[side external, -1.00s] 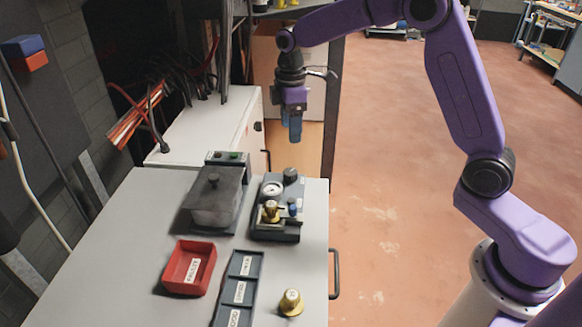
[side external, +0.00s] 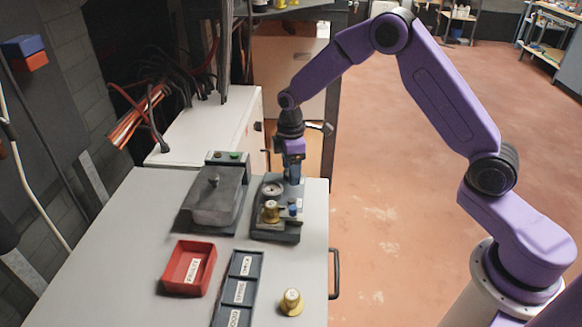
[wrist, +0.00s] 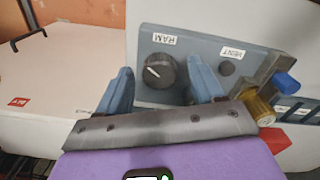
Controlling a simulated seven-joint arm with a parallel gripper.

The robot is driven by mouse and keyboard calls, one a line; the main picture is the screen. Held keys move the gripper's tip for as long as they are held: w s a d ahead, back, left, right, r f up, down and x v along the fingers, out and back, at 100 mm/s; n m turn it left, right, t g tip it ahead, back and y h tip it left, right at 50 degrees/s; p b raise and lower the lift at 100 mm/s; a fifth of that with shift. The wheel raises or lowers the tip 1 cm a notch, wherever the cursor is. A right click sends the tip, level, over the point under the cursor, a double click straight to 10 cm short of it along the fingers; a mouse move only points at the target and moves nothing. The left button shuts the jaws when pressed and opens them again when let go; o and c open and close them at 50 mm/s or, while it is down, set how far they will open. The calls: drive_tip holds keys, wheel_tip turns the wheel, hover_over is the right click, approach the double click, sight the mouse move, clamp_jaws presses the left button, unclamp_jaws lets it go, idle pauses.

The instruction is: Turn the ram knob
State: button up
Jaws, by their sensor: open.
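The ram knob (wrist: 159,71) is a round black knob with a white pointer line, on the blue-grey panel of the press device (wrist: 205,55) under a label reading RAM. In the side view the device (side external: 277,222) stands at the table's right side, and my gripper (side external: 293,178) is over its far end, hiding the knob. In the wrist view my gripper (wrist: 160,85) is open, with one blue finger on each side of the knob. I cannot tell whether either finger touches it. A brass part (side external: 270,212) sits on the device, nearer the camera.
A grey lidded box (side external: 213,203) stands close left of the device. A red tray (side external: 189,268), a dark labelled tray (side external: 240,285) and a loose brass part (side external: 291,302) are nearer the camera.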

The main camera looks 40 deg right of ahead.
drive_tip(key=shift+c, duration=0.3)
drive_tip(key=c, duration=1)
drive_tip(key=shift+m, duration=2.1)
drive_tip(key=o, duration=1.1)
drive_tip(key=shift+c, duration=0.2)
wheel_tip(320, 180, up, 18)
drive_tip(key=shift+f, duration=0.25)
